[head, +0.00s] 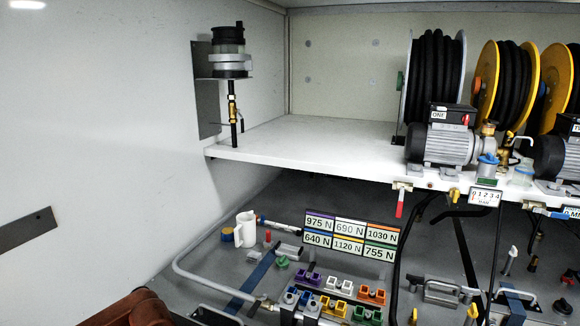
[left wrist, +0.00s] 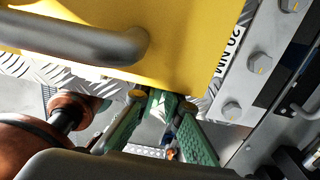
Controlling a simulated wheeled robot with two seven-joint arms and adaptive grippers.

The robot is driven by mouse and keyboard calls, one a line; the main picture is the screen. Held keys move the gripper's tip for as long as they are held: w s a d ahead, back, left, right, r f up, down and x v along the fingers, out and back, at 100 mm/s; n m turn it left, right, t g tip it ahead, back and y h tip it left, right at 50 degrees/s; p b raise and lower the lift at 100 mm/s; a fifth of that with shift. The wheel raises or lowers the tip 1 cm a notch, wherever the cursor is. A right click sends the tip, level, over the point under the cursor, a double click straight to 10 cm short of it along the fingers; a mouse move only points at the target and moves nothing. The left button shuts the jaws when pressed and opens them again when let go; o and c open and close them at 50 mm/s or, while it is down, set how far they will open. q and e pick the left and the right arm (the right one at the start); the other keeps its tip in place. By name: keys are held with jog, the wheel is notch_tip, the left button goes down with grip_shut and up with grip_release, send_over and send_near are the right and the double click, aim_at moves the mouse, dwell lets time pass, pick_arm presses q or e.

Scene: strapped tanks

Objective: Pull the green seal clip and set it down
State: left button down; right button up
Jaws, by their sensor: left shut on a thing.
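In the left wrist view, my left gripper (left wrist: 167,105) has its two green-padded fingers brought together at the lower edge of a yellow panel (left wrist: 185,45). They are shut on a small green piece, the green seal clip (left wrist: 158,101), which is mostly hidden between the fingertips. I cannot tell whether the clip still touches the panel. In the head view, neither gripper shows. A green holder (head: 367,315) stands at the bottom among several coloured ones, below a label board (head: 352,231) with a green 755 N label.
A grey bar (left wrist: 80,38) crosses the yellow panel close to the gripper. A bolted plate (left wrist: 258,65) stands to its right. In the head view, a white shelf (head: 320,140) carries pumps and hose reels, and a white mug (head: 245,229) stands lower left.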

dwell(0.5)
pick_arm(q)
jog(key=shift+r, duration=0.2)
jog(key=shift+r, duration=0.15)
jog(key=shift+r+p, duration=1.35)
jog(key=shift+r, duration=0.9)
jog(key=shift+s, duration=0.1)
